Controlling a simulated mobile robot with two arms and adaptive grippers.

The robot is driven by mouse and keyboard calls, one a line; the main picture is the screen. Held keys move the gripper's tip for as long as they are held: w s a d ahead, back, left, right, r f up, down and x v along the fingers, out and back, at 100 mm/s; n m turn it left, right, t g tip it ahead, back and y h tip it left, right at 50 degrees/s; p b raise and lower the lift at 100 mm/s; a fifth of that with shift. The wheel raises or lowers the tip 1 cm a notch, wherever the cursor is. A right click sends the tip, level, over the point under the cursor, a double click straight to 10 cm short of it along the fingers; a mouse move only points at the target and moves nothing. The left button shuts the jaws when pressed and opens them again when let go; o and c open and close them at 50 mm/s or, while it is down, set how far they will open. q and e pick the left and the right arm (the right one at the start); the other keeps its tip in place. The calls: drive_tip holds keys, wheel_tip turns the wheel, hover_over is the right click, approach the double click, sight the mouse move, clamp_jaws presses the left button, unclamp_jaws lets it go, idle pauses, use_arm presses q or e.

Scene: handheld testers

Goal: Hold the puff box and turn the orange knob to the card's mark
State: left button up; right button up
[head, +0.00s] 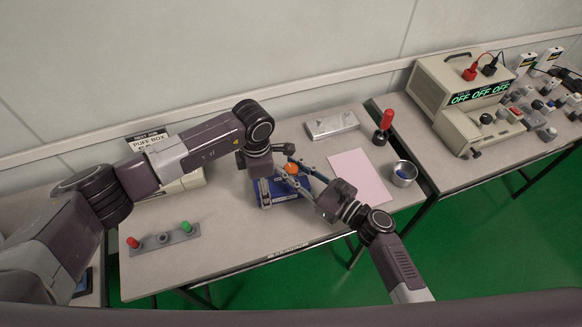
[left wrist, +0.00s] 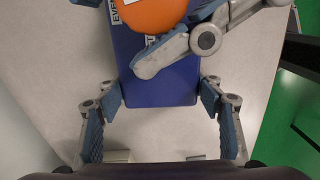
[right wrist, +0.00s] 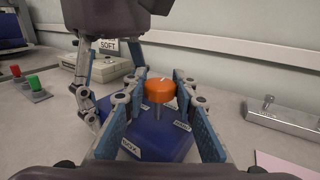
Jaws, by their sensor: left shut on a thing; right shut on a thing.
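The blue puff box (head: 283,192) sits on the table, with the orange knob (head: 291,168) on top. My left gripper (left wrist: 162,100) is shut across the box, one finger along each side. My right gripper (right wrist: 160,88) is shut on the knob, which shows between its fingertips in the right wrist view. A white mark shows on the knob's top; where it points is hard to tell. Labels sit around the knob, one reading EVEN in the left wrist view, others partly covered. The card (head: 149,139) stands at the back left, reading PUFF BOX; SOFT shows in the right wrist view (right wrist: 108,45).
A red-and-green-button strip (head: 160,239) lies at front left. A metal block (head: 331,124), red-handled tool (head: 384,125), pink sheet (head: 360,178) and metal cup (head: 404,174) lie to the right. A beige instrument (head: 455,85) stands on the right-hand table.

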sight(291, 168)
drive_tip(key=n+g+y, duration=0.2)
drive_tip(key=g, duration=0.1)
drive_tip(key=n+g+y, duration=0.1)
drive_tip(key=n+g, duration=0.2)
drive_tip(key=shift+w+g+y, duration=0.15)
drive_tip(key=shift+g+y, duration=0.25)
drive_tip(key=shift+d+f+n+g+y, duration=0.15)
drive_tip(key=shift+n+g+y, duration=0.15)
drive_tip(key=shift+n+g, duration=1.35)
drive_tip(key=shift+g, duration=0.65)
drive_tip(key=shift+s+g, duration=0.2)
drive_tip(key=shift+g, duration=0.3)
drive_tip(key=o, duration=1.2)
drive_tip(key=shift+r, duration=0.2)
drive_tip(key=shift+r, duration=4.9)
